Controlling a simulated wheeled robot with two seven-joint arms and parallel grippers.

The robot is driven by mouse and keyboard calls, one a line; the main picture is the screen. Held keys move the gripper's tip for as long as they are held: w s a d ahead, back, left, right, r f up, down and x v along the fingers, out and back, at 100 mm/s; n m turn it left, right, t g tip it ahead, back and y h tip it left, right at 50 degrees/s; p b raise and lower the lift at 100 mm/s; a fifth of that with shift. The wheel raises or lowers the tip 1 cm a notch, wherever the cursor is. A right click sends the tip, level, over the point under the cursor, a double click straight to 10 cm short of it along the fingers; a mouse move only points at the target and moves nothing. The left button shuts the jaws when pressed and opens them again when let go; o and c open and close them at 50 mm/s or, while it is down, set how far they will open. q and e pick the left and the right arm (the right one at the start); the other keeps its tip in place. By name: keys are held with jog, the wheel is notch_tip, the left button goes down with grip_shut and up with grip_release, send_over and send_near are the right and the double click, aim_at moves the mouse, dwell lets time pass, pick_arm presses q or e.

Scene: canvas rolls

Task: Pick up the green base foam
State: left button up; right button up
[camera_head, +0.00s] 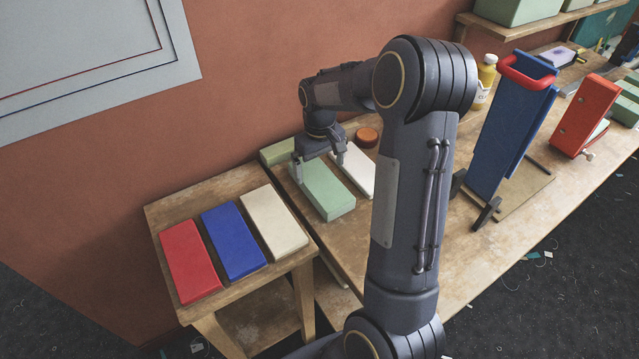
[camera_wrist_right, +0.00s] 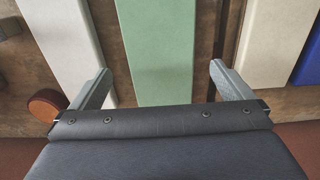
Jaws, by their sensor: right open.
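The green base foam (camera_head: 328,192) is a pale green block lying flat on the wooden workbench. My right gripper (camera_head: 319,168) is above the far part of it, pointing down, with its fingers apart and nothing held. In the right wrist view the green foam (camera_wrist_right: 158,50) runs ahead between the two open fingers (camera_wrist_right: 160,80). The fingertips appear on either side of it; I cannot tell their exact height over it. My left gripper is not in view.
A white block (camera_head: 355,172) lies close right of the foam. Another green block (camera_head: 277,152) is behind it, near an orange round object (camera_head: 367,137). A lower side table holds red (camera_head: 190,262), blue (camera_head: 233,240) and cream (camera_head: 273,222) blocks. A blue stand (camera_head: 505,125) is farther right.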

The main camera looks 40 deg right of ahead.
aim_at(320, 180)
notch_tip(320, 180, down, 6)
jog(key=shift+s+r+p, duration=0.1)
jog(key=shift+p, duration=0.5)
jog(key=c, duration=1)
jog(key=shift+r, duration=0.1)
